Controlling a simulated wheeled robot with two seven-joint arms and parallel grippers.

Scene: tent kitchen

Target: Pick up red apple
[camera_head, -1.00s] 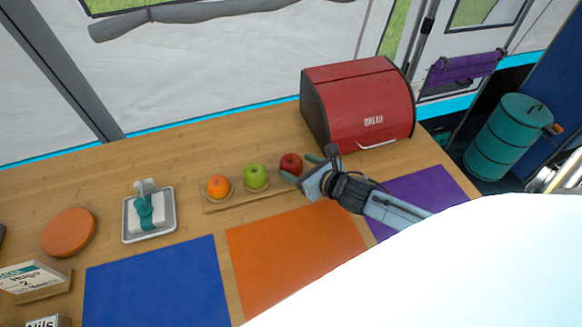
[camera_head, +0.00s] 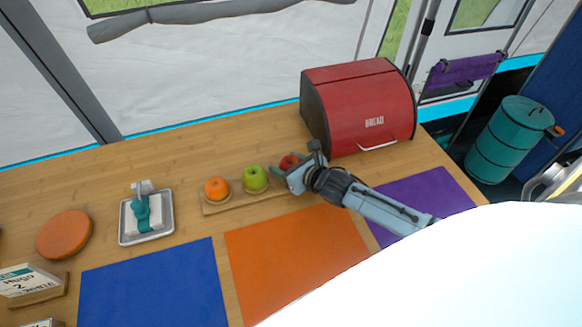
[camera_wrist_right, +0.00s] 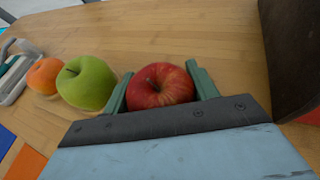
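The red apple (camera_head: 288,161) sits at the right end of a wooden fruit board (camera_head: 236,202), beside a green apple (camera_head: 255,178) and an orange (camera_head: 217,189). My right gripper (camera_head: 287,174) is at the red apple and partly hides it in the head view. In the right wrist view the red apple (camera_wrist_right: 160,86) lies between the two green fingers of the right gripper (camera_wrist_right: 160,88), which stand apart on either side of it. A small gap shows at the right finger; contact on the left is unclear. My left gripper is not in view.
A red bread box (camera_head: 358,105) stands behind and right of my right gripper. Blue (camera_head: 150,285), orange (camera_head: 295,255) and purple (camera_head: 425,200) mats lie along the front. A metal tray (camera_head: 146,237) and a round orange board (camera_head: 64,234) are at left.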

